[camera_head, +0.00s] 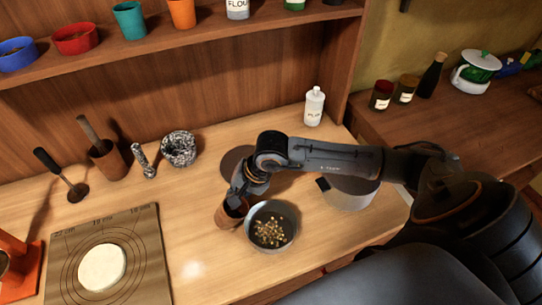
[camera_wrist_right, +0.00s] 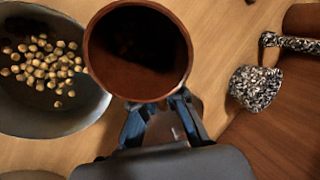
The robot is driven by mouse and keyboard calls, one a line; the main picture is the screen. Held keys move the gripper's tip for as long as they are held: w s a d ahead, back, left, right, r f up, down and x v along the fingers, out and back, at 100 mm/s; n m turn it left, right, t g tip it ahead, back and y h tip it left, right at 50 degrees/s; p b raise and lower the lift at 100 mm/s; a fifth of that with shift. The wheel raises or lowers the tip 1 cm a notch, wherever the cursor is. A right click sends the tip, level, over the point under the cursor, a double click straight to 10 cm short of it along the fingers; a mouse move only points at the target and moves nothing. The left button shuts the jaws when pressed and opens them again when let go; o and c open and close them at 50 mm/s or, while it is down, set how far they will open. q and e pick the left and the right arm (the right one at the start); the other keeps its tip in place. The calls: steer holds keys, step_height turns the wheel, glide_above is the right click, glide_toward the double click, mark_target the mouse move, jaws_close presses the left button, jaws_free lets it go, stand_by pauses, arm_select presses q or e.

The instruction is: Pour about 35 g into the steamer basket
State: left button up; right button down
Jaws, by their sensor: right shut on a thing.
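A brown cup (camera_head: 226,217) is in my right gripper (camera_head: 240,192), just left of a round grey bowl-like vessel (camera_head: 250,237). That vessel holds many small tan, chickpea-like pieces (camera_head: 268,232); I take it for the steamer basket but cannot be sure. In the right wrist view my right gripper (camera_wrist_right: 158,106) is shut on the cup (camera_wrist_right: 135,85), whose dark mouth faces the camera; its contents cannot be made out. The cup looks tilted. The grey vessel (camera_wrist_right: 40,120) and its pieces (camera_wrist_right: 42,65) show on the left there. My left gripper is not in view.
A pot (camera_head: 350,198) stands right, partly behind my arm. A white bottle (camera_head: 314,106) stands behind. A board with dough (camera_head: 102,267) lies front left.

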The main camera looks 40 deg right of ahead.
steer(key=shift+w+a+f+g+h, duration=0.25)
steer(key=shift+w+a+g+h, duration=0.45)
steer(key=shift+g+h, duration=0.15)
steer(key=shift+w+a+f+g+h+b, duration=0.5)
steer(key=shift+f+g+h, duration=0.1)
steer(key=shift+g+h, duration=0.3)
step_height(320, 180, up, 7)
steer(key=p, duration=0.2)
steer(key=shift+p, duration=0.4)
